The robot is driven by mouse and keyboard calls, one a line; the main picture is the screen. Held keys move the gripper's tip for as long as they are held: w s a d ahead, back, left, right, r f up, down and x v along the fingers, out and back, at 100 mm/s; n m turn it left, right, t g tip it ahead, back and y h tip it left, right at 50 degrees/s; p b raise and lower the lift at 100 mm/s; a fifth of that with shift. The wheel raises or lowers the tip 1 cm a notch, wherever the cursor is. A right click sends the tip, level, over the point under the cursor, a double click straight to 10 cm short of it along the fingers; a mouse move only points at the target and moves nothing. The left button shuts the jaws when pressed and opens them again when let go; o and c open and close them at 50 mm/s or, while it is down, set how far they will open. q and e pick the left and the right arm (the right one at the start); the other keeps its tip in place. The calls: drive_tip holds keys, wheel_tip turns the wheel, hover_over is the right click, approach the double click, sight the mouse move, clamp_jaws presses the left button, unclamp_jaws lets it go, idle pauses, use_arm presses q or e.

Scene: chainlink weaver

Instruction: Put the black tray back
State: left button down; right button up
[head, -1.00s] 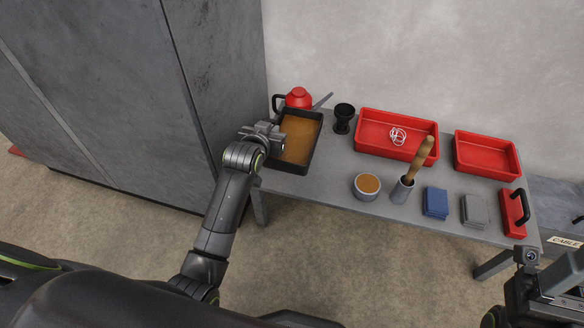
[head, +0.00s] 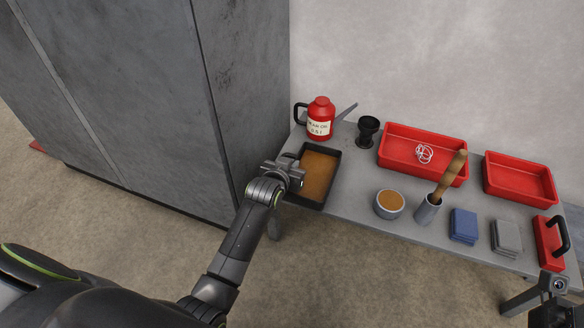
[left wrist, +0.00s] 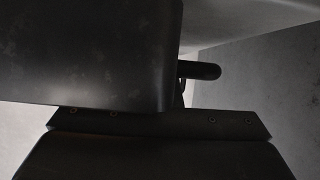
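The black tray (head: 334,179), with a brown layer over its floor, is at the left end of the grey table. My left gripper (head: 297,174) is at the tray's left wall and looks shut on its rim; the fingertips are hidden. Whether the tray rests on the table or hangs just above it is hard to tell. In the left wrist view, a large dark surface fills the upper left, and I cannot say for sure what it is. My right wrist (head: 556,286) shows partly at the lower right edge, with its fingers out of sight.
A red oil can (head: 320,120) stands behind the tray, and a black cup (head: 367,131) is behind to its right. A grey container (head: 388,206) with brown contents stands to the right. Two red bins (head: 405,165) are farther right. A tall grey cabinet (head: 240,110) is close on the left.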

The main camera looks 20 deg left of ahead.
use_arm(q)
drive_tip(key=c, duration=2)
unclamp_jaws()
drive_tip(key=o, duration=0.4)
drive_tip(key=shift+c, duration=0.2)
